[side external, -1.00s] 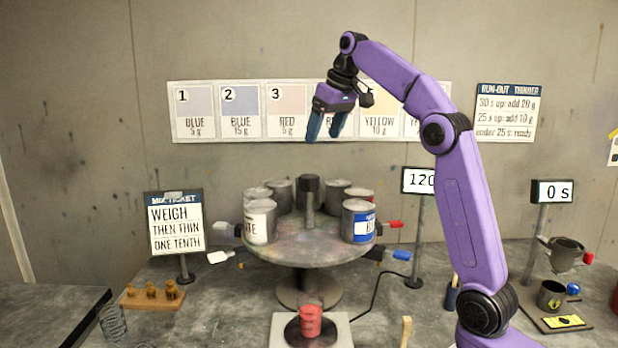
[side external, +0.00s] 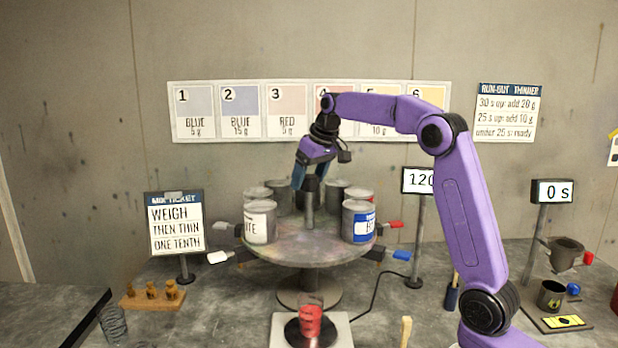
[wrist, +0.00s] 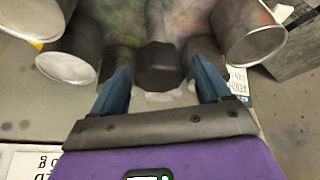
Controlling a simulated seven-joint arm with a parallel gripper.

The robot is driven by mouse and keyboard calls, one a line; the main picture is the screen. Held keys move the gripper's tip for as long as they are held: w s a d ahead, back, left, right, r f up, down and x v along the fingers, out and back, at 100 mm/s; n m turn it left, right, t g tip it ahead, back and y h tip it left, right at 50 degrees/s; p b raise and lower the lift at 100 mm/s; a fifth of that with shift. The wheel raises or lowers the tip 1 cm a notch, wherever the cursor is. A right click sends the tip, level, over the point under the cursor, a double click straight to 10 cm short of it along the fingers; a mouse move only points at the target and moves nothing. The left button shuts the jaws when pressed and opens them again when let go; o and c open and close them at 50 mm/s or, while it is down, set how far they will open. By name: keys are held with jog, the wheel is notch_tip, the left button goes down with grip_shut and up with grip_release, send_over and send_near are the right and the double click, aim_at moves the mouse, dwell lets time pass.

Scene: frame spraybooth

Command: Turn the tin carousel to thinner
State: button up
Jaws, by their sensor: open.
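The tin carousel (side external: 308,244) is a round grey table on a pedestal, with several tins standing around its rim. A white-labelled tin (side external: 259,222) faces front left and a blue-labelled tin (side external: 358,222) faces front right. No thinner label can be read. A dark knob (side external: 310,184) tops the centre post. My gripper (side external: 302,180) points down at the knob. In the wrist view the open fingers of my gripper (wrist: 160,85) stand on either side of the knob (wrist: 159,67), with a gap showing on each side.
A scale (side external: 334,335) with a red cup (side external: 310,321) stands in front of the carousel. Coloured handles, such as a blue one (side external: 401,255), stick out around the rim. A mix ticket sign (side external: 176,226) stands left, and a display post (side external: 418,235) right.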

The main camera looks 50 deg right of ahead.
jog(key=shift+f, duration=0.1)
grip_shut()
jog(key=shift+n, duration=0.5)
jog(key=n+y, duration=0.1)
jog(key=n, duration=0.1)
jog(key=shift+w+n, duration=0.1)
jog(key=shift+n, duration=0.2)
jog(key=n+g+y, duration=0.1)
jog(key=n+y, duration=0.1)
jog(key=n, duration=0.2)
jog(key=n+g+y, duration=0.1)
jog(key=n, duration=0.4)
jog(key=shift+a+n+g+y, duration=0.15)
jog(key=shift+n+g, duration=0.3)
jog(key=shift+n, duration=0.45)
jog(key=shift+d+n+g+y, duration=0.15)
jog(key=shift+n+g, duration=0.3)
jog(key=shift+n, duration=0.45)
jog(key=shift+a+n, duration=0.2)
jog(key=shift+n, duration=0.4)
